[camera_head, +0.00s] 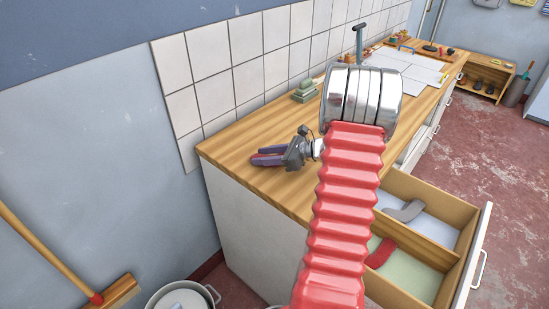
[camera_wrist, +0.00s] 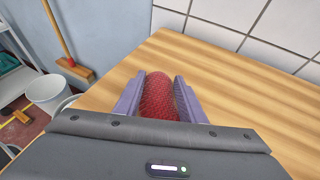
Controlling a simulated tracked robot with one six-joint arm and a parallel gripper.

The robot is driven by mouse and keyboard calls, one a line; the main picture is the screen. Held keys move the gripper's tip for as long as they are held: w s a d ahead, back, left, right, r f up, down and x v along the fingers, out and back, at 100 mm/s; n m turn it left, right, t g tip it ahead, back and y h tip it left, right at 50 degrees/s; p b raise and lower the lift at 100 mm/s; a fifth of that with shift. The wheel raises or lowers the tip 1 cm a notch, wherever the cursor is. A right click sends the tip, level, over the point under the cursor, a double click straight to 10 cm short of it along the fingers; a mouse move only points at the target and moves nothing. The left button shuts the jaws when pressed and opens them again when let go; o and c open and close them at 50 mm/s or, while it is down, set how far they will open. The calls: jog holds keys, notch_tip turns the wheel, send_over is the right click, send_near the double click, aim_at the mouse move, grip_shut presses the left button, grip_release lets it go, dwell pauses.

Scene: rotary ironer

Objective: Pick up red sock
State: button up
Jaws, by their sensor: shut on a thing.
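A red knitted sock (camera_wrist: 158,97) is between my gripper's purple fingers in the wrist view, over the wooden worktop. My gripper (camera_wrist: 160,90) is shut on it, with a finger along each side. In the head view my gripper (camera_head: 266,157) is low over the worktop's near left end, and the sock is mostly hidden by the fingers. I cannot tell whether the sock touches the wood. Another red sock-like piece (camera_head: 381,253) lies in the open drawer, partly behind my red arm.
The open drawer (camera_head: 487,225) juts out at right and also holds a grey sock (camera_head: 407,211). Green blocks (camera_head: 305,90) stand by the tiled wall. The worktop (camera_head: 237,146) around my gripper is clear.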

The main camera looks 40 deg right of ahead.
jog(key=c, duration=0.4)
notch_tip(320, 180, up, 10)
jog(key=shift+c, duration=0.2)
dwell(0.4)
jog(key=shift+s, duration=0.15)
dwell(0.5)
